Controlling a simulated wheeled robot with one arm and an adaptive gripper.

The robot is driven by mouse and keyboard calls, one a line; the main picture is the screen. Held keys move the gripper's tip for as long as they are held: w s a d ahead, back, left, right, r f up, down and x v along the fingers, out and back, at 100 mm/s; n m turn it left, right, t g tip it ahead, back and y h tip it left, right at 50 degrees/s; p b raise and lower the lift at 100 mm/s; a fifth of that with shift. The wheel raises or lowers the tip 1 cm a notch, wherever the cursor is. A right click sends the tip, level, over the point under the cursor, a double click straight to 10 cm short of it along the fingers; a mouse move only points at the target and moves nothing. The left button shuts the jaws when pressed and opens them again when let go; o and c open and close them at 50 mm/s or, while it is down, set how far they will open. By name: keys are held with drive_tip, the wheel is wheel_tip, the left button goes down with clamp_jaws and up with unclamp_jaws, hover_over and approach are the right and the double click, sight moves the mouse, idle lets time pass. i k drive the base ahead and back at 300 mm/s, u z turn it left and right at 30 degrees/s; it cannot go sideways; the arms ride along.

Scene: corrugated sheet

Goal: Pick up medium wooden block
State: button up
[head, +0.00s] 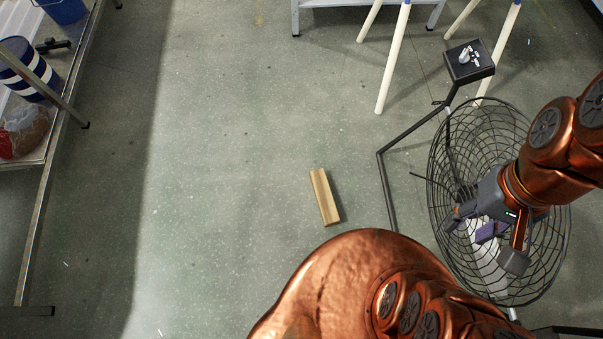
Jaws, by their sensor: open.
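A wooden block (324,197) lies on the grey floor near the middle of the head view, long and narrow, its long side running slightly down to the right. My gripper (484,240) is at the right, in front of a black wire fan cage. It is open, and I see nothing held between its fingers. It is well to the right of the block and apart from it. The fingertips partly overlap the cage, so I cannot tell whether they touch it.
A round wire fan (437,180) and a black stand with a control box (469,61) stand at the right. White poles (391,62) are behind. A metal shelf (52,190) with a striped bucket (27,68) lines the left. Floor left of the block is clear.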

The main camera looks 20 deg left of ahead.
sight(326, 204)
drive_tip(key=u, duration=0.2)
drive_tip(key=k, duration=0.25)
drive_tip(key=z, duration=1.75)
drive_tip(key=k, duration=1.6)
drive_tip(key=u, duration=2)
drive_tip(key=i, duration=0.55)
drive_tip(key=u, duration=0.05)
